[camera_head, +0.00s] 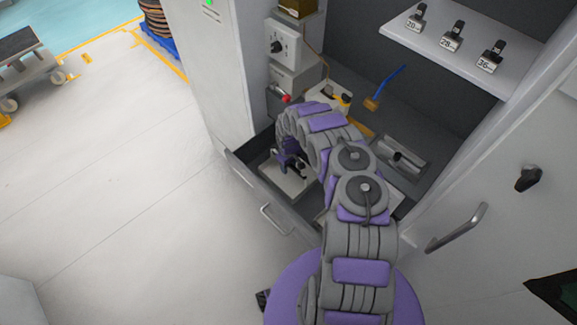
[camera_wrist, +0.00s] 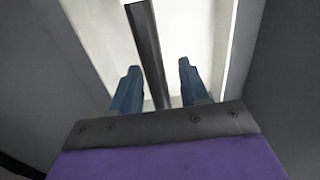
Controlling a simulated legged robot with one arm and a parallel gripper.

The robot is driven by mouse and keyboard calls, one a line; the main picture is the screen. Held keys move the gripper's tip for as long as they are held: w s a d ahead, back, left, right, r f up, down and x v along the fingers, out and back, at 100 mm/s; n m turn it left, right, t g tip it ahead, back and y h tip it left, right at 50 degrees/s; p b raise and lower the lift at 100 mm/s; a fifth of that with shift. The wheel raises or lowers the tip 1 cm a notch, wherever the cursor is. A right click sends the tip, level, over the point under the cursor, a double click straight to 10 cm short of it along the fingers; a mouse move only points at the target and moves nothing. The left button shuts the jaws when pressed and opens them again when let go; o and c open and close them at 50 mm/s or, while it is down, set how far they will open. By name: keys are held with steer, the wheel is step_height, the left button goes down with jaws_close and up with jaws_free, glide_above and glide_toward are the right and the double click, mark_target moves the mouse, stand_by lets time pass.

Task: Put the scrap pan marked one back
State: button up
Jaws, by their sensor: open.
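A pale pan (camera_head: 283,183) lies in the open drawer (camera_head: 262,195) at the foot of the cabinet. Its number is not readable. In the wrist view, a pale pan floor (camera_wrist: 205,45) fills the middle, with a dark bar (camera_wrist: 146,45) across it, probably its handle. My gripper (camera_wrist: 160,68) is open, with one blue finger on each side of the bar and gaps between. In the head view my gripper (camera_head: 296,168) reaches down into the drawer over the pan. My arm hides the drawer's middle.
A shelf (camera_head: 470,50) holds clips marked 20, 28 and 36.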

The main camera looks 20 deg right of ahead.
step_height(320, 180, up, 12)
steer(key=p, duration=0.2)
steer(key=shift+f+p, duration=0.15)
steer(key=shift+p, duration=0.15)
stand_by(0.5)
